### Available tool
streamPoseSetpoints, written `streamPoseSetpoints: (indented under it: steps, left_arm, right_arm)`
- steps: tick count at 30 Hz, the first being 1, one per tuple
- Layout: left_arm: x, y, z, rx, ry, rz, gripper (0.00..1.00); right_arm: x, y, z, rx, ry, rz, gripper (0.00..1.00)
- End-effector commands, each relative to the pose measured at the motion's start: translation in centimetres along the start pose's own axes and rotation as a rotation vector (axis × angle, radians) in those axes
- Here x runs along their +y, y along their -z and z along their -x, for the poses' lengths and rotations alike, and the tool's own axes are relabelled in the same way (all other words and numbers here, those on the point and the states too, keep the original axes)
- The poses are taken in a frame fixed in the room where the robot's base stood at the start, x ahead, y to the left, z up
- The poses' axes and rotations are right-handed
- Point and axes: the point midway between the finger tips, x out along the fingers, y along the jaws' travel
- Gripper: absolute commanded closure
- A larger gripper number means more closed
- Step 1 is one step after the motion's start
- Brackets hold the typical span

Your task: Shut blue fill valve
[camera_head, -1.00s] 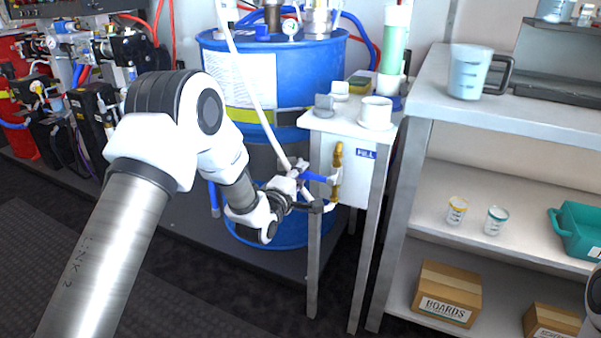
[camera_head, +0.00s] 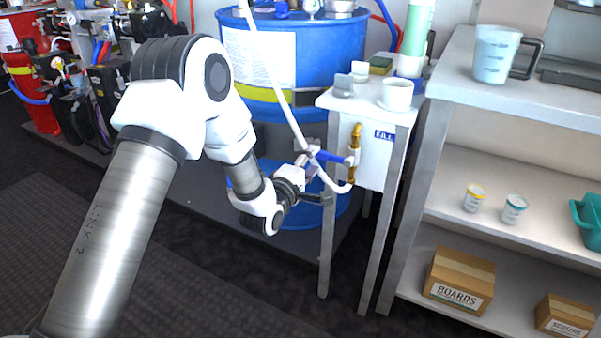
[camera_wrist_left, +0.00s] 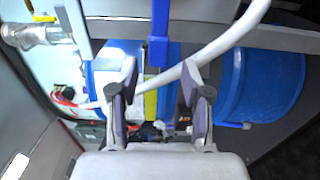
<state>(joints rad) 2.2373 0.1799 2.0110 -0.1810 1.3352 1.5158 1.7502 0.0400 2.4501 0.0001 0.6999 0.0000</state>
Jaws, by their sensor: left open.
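The blue fill valve handle (camera_head: 329,156) sticks out leftward, roughly level, from the brass valve (camera_head: 354,152) on the front of the white stand marked FILL. In the left wrist view, the handle (camera_wrist_left: 159,35) is a blue bar pointing down the picture towards the gap between my fingers. My left gripper (camera_head: 316,176) is open and empty, just left of the valve and close to the handle. In the wrist view its fingers (camera_wrist_left: 160,82) are spread, with the handle's end lined up between them. I cannot tell whether they touch it. My right gripper is not in view.
A white hose (camera_head: 285,105) runs down past the handle and curves under the valve; it crosses close to my fingers (camera_wrist_left: 210,48). A blue drum (camera_head: 330,55) stands behind. A white cup (camera_head: 397,95) sits on the stand. A metal shelf (camera_head: 560,105) is at right.

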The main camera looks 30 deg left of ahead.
Motion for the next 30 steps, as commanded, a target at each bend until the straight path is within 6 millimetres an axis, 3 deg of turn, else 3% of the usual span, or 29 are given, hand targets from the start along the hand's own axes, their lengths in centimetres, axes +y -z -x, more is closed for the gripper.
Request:
streamPoseSetpoints:
  steps: [6,10,26,29,30]
  left_arm:
    - [-0.1,0.0,5.6,0.002,0.003,0.004,0.52]
    - [-0.1,0.1,7.5,0.002,0.002,0.003,0.52]
    - [-0.1,0.0,8.1,0.001,0.002,0.001,0.52]
    - [-1.7,-0.1,8.3,-0.001,0.032,0.0,0.52]
    - [-3.3,-0.4,8.7,-0.007,0.062,-0.004,0.52]
  right_arm:
    - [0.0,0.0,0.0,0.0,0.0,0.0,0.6]
    - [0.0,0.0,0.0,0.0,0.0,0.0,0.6]
    - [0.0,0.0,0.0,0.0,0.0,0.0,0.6]
    - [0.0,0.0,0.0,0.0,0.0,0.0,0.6]
    - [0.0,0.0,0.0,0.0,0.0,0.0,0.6]
